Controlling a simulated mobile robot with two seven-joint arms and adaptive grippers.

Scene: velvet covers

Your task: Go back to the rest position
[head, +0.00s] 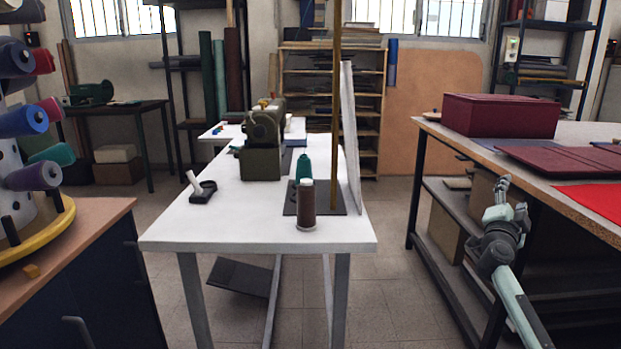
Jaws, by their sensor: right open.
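My right gripper (511,198) is in the head view at the right, at the end of my pale arm that comes in from the lower right. It is open and nothing shows between its fingers. It is in front of the left edge of the right-hand table (440,131). I cannot tell if it touches that edge, but it looks apart from it. My left gripper is not in view.
A white table (240,215) stands ahead with a sewing machine (263,140), a brown spool (306,205) and a teal spool (303,166). A dark red box (500,115) and red cloth (592,199) lie on the right-hand table. Floor (390,260) is clear between the tables.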

